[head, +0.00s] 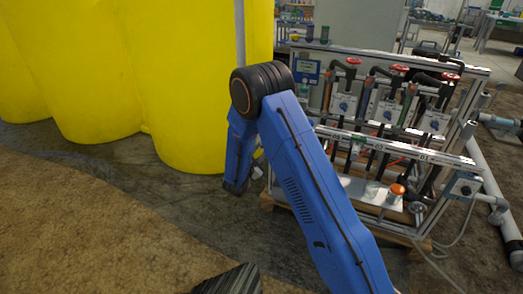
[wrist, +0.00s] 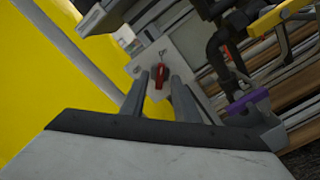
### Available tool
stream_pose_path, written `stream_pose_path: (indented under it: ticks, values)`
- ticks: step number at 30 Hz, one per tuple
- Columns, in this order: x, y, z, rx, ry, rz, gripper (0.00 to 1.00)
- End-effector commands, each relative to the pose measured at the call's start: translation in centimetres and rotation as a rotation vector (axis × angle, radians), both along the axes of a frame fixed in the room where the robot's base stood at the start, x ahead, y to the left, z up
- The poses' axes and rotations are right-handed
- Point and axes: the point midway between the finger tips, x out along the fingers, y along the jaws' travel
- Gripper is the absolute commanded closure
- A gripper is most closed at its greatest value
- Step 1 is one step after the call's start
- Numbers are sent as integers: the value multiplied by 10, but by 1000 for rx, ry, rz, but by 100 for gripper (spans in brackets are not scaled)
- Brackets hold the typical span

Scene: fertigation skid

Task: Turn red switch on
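The red switch (wrist: 159,73) is a small red handle on a pale grey plate (wrist: 180,62), near the middle of the wrist view. The plate looks tilted in this view, and a small dark mark shows above the handle. My gripper (wrist: 159,84) is open, with one grey finger on each side of the red handle as seen from the wrist. I cannot tell whether the fingers touch it. In the head view my blue arm hides most of the gripper, and the red switch cannot be made out there.
The skid frame (head: 400,143) carries several red-handled valves (head: 397,68) and an orange-capped part (head: 396,190). A large yellow tank (head: 190,80) stands close at the left. A yellow lever (wrist: 275,20) and a purple part (wrist: 248,101) lie right of the gripper. Open floor lies in front.

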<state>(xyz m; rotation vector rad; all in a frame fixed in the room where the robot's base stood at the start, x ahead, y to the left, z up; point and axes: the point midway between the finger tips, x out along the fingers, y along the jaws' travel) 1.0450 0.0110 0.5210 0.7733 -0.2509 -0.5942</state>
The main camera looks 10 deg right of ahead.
Motion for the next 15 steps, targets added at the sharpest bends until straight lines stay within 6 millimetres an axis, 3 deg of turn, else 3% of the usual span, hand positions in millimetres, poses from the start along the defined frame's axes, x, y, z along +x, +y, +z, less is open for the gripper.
stream_pose_path:
  ticks: [15]
  values:
    - [-74, 55, 0, 0, 1, 4, 72]
